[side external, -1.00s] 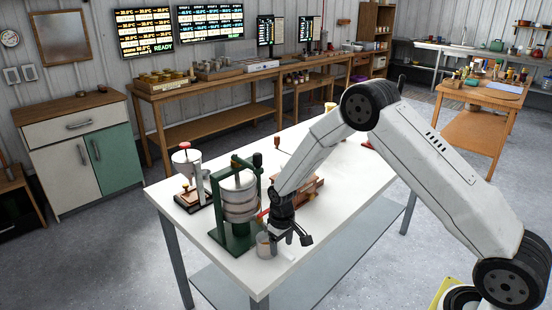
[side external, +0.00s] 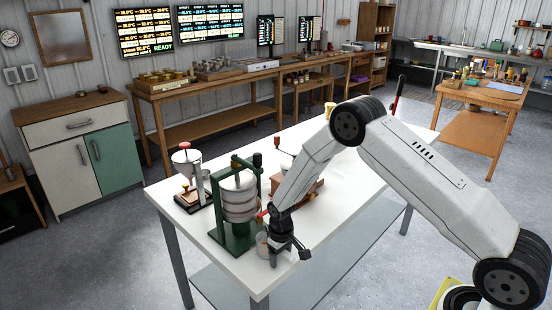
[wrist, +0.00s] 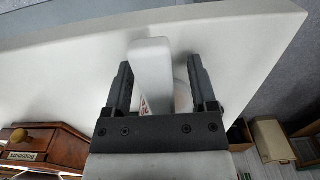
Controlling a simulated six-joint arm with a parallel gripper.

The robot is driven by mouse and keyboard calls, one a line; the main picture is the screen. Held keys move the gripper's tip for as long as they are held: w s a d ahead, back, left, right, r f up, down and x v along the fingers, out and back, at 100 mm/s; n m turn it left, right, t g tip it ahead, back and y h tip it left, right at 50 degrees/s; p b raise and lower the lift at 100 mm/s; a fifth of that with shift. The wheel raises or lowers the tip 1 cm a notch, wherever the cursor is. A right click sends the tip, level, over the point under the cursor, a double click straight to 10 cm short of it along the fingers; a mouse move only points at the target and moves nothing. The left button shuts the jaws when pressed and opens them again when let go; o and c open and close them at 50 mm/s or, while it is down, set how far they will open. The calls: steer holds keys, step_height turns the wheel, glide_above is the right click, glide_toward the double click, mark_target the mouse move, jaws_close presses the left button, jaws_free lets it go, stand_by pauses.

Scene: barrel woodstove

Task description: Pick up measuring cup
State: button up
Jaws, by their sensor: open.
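The measuring cup (side external: 262,245) is a small clear or pale cup standing on the white table near its front edge, partly hidden behind my gripper (side external: 276,260) in the side view. In the wrist view, my gripper (wrist: 160,68) is open. A white handle-like piece (wrist: 151,65) rises between its two dark fingers, nearer the left one, with gaps on both sides. The round pale cup body (wrist: 182,96) shows partly behind it, near the right finger. I cannot tell whether any finger touches the cup.
A green-framed press (side external: 238,205) stands close to the left of my gripper. A wooden grinder box (side external: 312,188) is just behind my wrist, also in the wrist view (wrist: 42,146).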

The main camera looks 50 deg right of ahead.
jaws_close()
steer(key=shift+r, duration=0.15)
steer(key=shift+r, duration=0.7)
steer(key=s, duration=1.8)
steer(key=shift+f, duration=0.1)
